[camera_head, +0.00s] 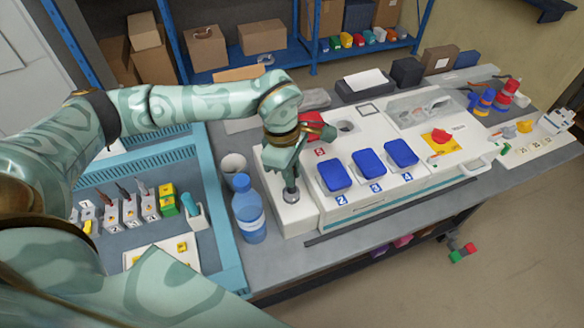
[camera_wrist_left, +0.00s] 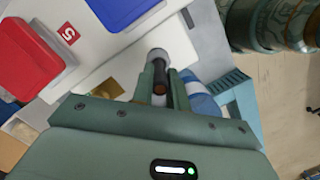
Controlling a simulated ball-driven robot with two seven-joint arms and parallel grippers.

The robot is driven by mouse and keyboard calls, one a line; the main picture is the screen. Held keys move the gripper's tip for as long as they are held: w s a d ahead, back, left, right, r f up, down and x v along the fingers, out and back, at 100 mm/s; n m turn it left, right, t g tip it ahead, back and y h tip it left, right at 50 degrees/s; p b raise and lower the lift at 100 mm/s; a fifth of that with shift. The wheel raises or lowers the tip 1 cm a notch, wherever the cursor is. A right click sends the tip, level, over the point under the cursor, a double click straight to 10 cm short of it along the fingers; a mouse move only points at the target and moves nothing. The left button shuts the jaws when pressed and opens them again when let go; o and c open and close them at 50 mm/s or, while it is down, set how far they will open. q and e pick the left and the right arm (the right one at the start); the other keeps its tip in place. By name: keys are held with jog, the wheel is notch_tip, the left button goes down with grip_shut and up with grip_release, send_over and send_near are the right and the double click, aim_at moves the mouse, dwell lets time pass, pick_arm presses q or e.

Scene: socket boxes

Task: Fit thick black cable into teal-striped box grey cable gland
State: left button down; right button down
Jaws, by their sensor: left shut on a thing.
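The teal-striped box (camera_head: 395,192) is a long white unit with a teal stripe low on its front. Its grey cable gland (camera_head: 291,196) stands up near the left end, and it also shows in the left wrist view (camera_wrist_left: 157,54). My left gripper (camera_head: 288,178) is right above the gland, pointing down. Whether the cable is inside the gland is hidden. My right gripper is out of view.
A blue bottle (camera_head: 248,212) and a cup (camera_head: 233,168) stand close left of the box. Red (camera_head: 314,124) and blue (camera_head: 367,164) socket lids sit on the box, right of the gripper. A teal tray (camera_head: 222,250) with small parts lies at the left.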

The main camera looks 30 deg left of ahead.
pick_arm(q)
jog(key=shift+f, duration=0.15)
jog(key=shift+f+b, duration=0.6)
jog(key=shift+f, duration=0.4)
jog(key=c, duration=1.3)
grip_release()
jog(key=shift+r, duration=0.1)
notch_tip(320, 180, up, 23)
jog(key=a+p, duration=0.2)
jog(key=p, duration=0.6)
jog(key=shift+a, duration=0.2)
